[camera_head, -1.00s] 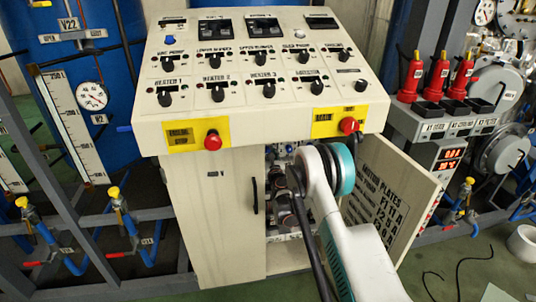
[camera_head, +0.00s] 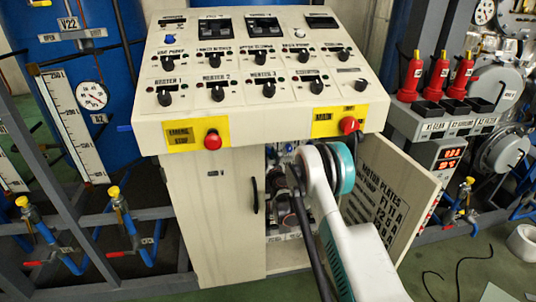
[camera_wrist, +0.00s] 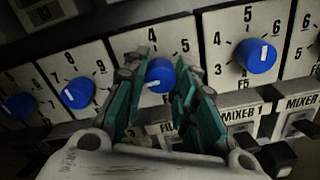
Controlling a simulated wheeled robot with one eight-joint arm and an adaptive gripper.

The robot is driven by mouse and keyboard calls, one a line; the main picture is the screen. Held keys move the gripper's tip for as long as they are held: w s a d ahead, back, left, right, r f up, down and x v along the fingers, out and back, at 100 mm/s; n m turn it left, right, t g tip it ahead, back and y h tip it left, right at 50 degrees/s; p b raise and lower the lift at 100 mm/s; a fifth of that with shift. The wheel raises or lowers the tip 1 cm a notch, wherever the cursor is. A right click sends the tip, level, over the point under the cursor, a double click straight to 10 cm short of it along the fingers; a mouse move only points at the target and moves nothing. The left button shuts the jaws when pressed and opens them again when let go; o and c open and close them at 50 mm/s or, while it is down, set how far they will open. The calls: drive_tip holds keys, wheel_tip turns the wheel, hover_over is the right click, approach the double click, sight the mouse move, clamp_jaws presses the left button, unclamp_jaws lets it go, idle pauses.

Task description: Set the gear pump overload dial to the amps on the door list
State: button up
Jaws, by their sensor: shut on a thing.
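In the wrist view, my gripper (camera_wrist: 160,92) has its green fingers either side of the middle blue dial (camera_wrist: 160,74) and is shut on it. The dial's white mark points down-left; a 4 and a 5 show above it, and its lower scale and name are hidden by the fingers. In the head view, my arm reaches into the open cabinet (camera_head: 220,225) under the sloped console, and the gripper itself is hidden. The open door (camera_head: 428,180) carries a list headed "MOTOR PLATES"; its lines are partly covered by my arm and too small to read surely.
More blue dials sit beside the held one, at left (camera_wrist: 77,92) and right (camera_wrist: 257,55). Below are switches labelled MIXER 1 (camera_wrist: 243,113) and MIXER 2 (camera_wrist: 302,103).

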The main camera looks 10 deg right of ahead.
drive_tip(key=shift+d+f+m, duration=0.1)
drive_tip(key=shift+m, duration=9)
drive_tip(key=o, duration=1.1)
drive_tip(key=s, duration=1.2)
